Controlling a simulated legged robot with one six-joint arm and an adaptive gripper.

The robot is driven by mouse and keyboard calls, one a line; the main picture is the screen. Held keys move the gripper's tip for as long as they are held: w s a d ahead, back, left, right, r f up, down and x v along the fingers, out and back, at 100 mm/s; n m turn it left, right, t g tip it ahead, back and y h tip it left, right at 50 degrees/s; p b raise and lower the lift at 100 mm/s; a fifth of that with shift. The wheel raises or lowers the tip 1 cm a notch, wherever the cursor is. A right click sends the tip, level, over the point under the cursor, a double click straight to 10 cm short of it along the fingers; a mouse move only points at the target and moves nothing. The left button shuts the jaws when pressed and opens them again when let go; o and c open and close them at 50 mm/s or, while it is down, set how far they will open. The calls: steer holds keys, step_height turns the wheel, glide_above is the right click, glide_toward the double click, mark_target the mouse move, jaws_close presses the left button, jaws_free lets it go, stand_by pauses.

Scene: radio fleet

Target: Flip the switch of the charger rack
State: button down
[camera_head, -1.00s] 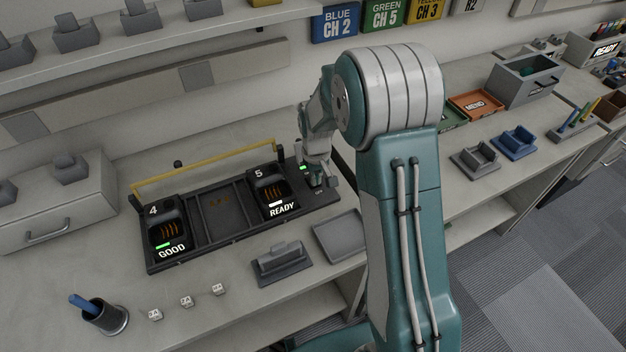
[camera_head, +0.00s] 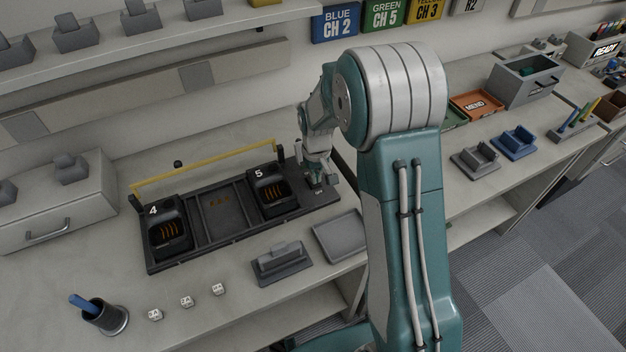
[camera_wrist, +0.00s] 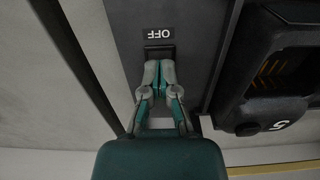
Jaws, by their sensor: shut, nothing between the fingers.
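The charger rack (camera_head: 205,258) is a long dark tray on the bench with a yellow bar along its back. It holds charger cup 4 (camera_head: 169,236) and charger cup 5 (camera_head: 270,190), both with dark displays. At its right end is the switch (camera_wrist: 159,50), a dark rocker next to an OFF label (camera_wrist: 159,33) in the wrist view. My gripper (camera_wrist: 159,66) is shut and empty, its fingertips at the switch and covering part of it. In the head view my gripper (camera_head: 318,184) is at the rack's right end, mostly hiding the switch.
A grey cradle (camera_head: 281,262) and an empty grey tray (camera_head: 338,236) lie in front of the rack. Small white dice-like blocks (camera_head: 187,301) and a pen cup (camera_head: 100,316) stand at the front left. A shelf (camera_head: 150,50) runs above the rack.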

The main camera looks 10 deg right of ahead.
steer(key=shift+r, duration=2.7)
step_height(320, 180, up, 9)
steer(key=t, duration=0.1)
glide_above(316, 186)
steer(key=s, duration=0.5)
steer(key=s+r+m+t, duration=0.1)
steer(key=s+r+t, duration=0.2)
steer(key=s+r, duration=0.75)
steer(key=s+m+t, duration=0.1)
steer(key=s, duration=0.9)
steer(key=shift+s+f+t, duration=0.25)
steer(key=shift+s+t, duration=0.05)
